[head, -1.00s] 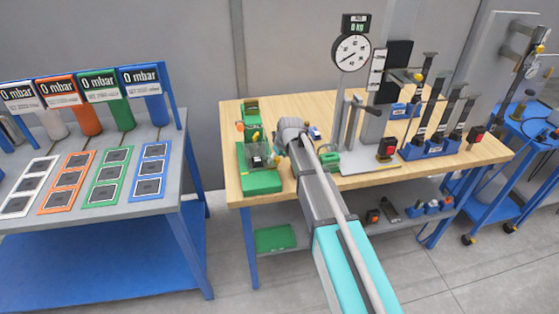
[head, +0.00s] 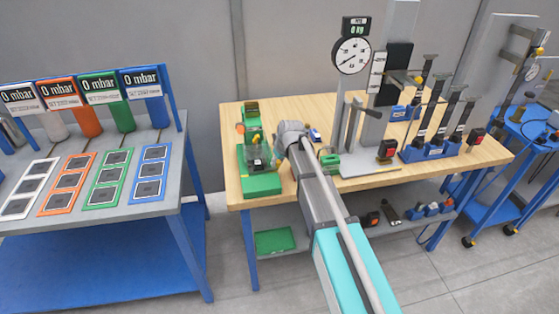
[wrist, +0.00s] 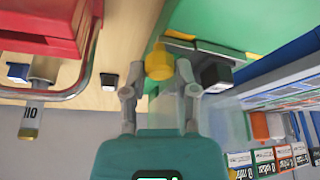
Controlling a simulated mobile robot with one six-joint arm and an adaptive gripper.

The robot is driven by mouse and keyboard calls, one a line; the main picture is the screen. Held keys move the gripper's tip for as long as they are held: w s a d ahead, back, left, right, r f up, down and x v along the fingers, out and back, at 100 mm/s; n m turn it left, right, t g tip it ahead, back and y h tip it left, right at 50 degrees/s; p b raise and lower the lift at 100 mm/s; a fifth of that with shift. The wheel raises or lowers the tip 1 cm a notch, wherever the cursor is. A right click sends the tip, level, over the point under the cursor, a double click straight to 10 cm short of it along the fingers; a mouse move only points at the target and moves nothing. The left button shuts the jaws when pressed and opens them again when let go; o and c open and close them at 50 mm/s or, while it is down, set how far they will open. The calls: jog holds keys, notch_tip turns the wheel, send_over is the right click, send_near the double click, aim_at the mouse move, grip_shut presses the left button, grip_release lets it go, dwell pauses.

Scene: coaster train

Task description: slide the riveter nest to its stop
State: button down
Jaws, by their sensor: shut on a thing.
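The green riveter (head: 252,122) stands at the left end of the wooden bench, with its green base (head: 262,184) reaching toward the front edge. A small dark block, apparently the nest (head: 256,163), sits on this base. My gripper (head: 277,163) is at the right side of the base, partly hidden by my own wrist. In the wrist view, my gripper (wrist: 158,72) is shut on a yellow knob (wrist: 158,60) beside a green surface (wrist: 225,25). The knob's joint to the nest and the nest's stop cannot be made out.
A small green device (head: 330,162) and a dial gauge stand (head: 351,56) are to the right of my arm on the wooden bench (head: 400,166). Blue fixtures (head: 436,150) stand farther right. A grey bench with coloured frames (head: 152,172) is at left, across a gap.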

jog(key=s+d, duration=0.1)
jog(key=s, duration=0.4)
jog(key=s+d, duration=0.1)
jog(key=s, duration=0.2)
jog(key=shift+s+d+f, duration=0.1)
jog(key=shift+s+d, duration=0.05)
jog(key=shift+d, duration=0.15)
jog(key=shift+c, duration=2.2)
grip_release()
jog(key=shift+o, duration=0.3)
jog(key=s+d+f+m+g+h, duration=0.1)
jog(key=s+d+m, duration=0.6)
jog(key=s+d, duration=1.1)
jog(key=d+g+h, duration=0.1)
jog(key=d+g, duration=0.1)
jog(key=d, duration=0.1)
jog(key=shift+d+f+m+g+h, duration=0.15)
jog(key=shift+m+g+h, duration=0.15)
jog(key=shift+h, duration=0.1)
